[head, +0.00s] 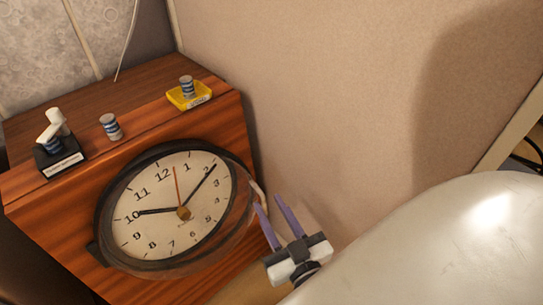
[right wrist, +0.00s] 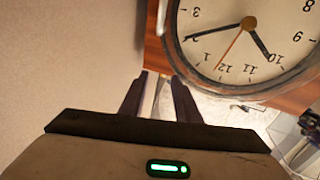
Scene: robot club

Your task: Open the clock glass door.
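The round clock (head: 185,212) is set in the front of a wooden cabinet, with a dark rim and a white face. Its glass door (head: 236,222) shows as a see-through curved edge along the lower right; I cannot tell whether it stands ajar. A pale tab (head: 259,192) is at the door's right edge. My right gripper (head: 268,202) is open just right of the clock, its purple fingers pointing up near the tab. In the right wrist view the clock (right wrist: 250,45) appears upside down beyond the open fingers (right wrist: 160,79). My left gripper is out of view.
On the cabinet top (head: 120,90) are a yellow tray (head: 190,101) with a striped cylinder, another striped cylinder (head: 110,127), and a dark stand (head: 60,163) with a white piece. A beige wall (head: 330,90) rises behind. My large pale arm link fills the lower right.

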